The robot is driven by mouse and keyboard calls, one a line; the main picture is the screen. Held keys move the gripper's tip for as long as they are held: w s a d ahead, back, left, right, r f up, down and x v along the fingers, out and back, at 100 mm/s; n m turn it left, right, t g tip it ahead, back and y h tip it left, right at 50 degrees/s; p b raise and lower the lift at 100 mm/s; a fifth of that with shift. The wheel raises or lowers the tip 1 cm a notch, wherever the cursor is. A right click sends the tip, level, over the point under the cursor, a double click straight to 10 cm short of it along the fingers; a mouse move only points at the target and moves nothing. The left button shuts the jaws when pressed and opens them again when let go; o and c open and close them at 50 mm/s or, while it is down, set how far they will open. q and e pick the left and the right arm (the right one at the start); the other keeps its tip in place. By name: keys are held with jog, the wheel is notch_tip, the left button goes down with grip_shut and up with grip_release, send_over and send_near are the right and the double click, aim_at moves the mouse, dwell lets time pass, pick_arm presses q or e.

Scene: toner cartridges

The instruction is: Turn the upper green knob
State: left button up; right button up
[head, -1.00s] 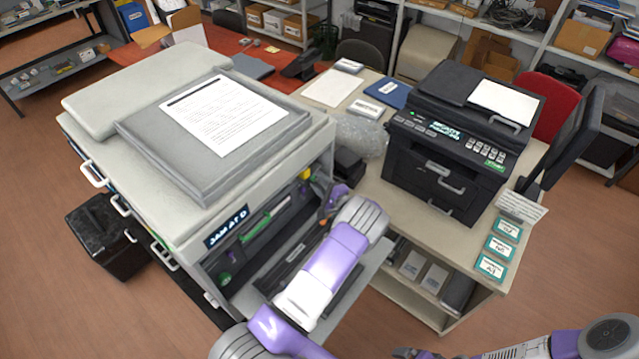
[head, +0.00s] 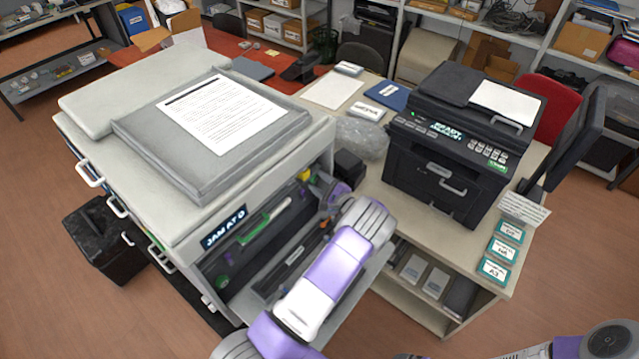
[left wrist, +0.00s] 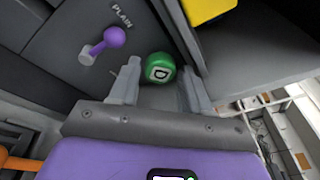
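In the left wrist view a round green knob (left wrist: 160,68) with a letter D on its face sits between and just beyond the fingertips of my left gripper (left wrist: 159,82). The fingers are apart, with a gap on both sides of the knob. In the head view my left gripper (head: 328,190) is inside the open front of the large grey printer (head: 195,130); the gripper and arm hide this knob there. Another green knob (head: 222,281) shows low at the left of the opening. My right arm shows only at the bottom right edge, its fingers not clearly visible.
A purple knob (left wrist: 112,38) is left of the green knob, and a yellow part (left wrist: 205,10) is above right. A green handle (head: 255,228) crosses the printer opening. A black printer (head: 455,145) stands on the table to the right.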

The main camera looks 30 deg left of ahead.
pick_arm(q)
jog(key=shift+d, duration=0.1)
jog(key=b+v, duration=0.1)
jog(key=v, duration=0.6)
jog(key=shift+d, duration=0.2)
